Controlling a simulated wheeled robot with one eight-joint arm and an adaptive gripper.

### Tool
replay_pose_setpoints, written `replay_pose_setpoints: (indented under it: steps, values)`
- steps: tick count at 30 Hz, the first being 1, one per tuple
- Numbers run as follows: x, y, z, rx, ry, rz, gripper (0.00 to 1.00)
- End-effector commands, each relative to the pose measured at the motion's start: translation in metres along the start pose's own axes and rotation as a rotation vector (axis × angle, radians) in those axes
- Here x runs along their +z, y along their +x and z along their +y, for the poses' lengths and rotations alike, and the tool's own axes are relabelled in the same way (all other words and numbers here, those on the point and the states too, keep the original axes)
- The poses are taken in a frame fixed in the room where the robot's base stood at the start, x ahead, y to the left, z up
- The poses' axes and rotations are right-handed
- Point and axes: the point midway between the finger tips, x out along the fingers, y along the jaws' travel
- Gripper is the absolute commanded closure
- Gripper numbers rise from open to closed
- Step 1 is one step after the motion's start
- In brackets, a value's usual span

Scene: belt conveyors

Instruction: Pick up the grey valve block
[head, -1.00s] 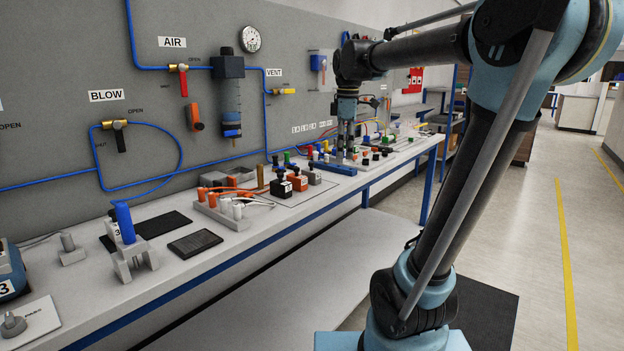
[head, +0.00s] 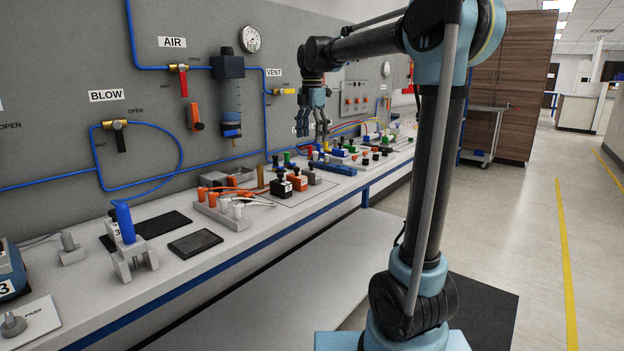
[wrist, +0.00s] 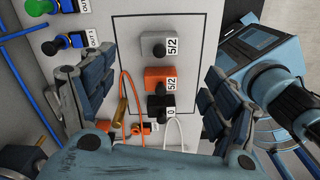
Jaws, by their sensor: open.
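The grey valve block (head: 313,178) stands on the bench in the head view, at the far end of a short row behind an orange block (head: 298,183) and a black block (head: 282,188). In the wrist view the grey valve block (wrist: 155,45) has a dark round knob and a "5/2" label, and sits inside a black outline. My gripper (head: 313,130) is open and empty, fingers down, above the bench. In the wrist view its fingers (wrist: 155,92) lie left and right of the row, with the grey block further up between them.
The orange block (wrist: 160,78) and black block (wrist: 161,105) stand close by the grey one. A grey holder with orange and white plugs (head: 225,210) is nearer on the bench. Colored fittings (head: 350,152) crowd the bench beyond. The gauge panel rises behind.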

Motion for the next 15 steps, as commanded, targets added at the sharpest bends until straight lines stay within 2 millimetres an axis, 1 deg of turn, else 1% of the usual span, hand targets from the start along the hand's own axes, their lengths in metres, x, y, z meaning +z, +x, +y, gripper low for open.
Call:
replay_pose_setpoints:
  steps: [3, 9, 12, 15]
  values:
    - [0.000, 0.021, 0.000, 0.000, 0.001, 0.000, 0.20]
    - [0.000, 0.052, 0.000, 0.000, 0.001, 0.000, 0.20]
    - [0.000, 0.062, 0.000, 0.000, 0.002, 0.000, 0.20]
    - [0.000, 0.067, 0.000, 0.000, 0.002, 0.000, 0.20]
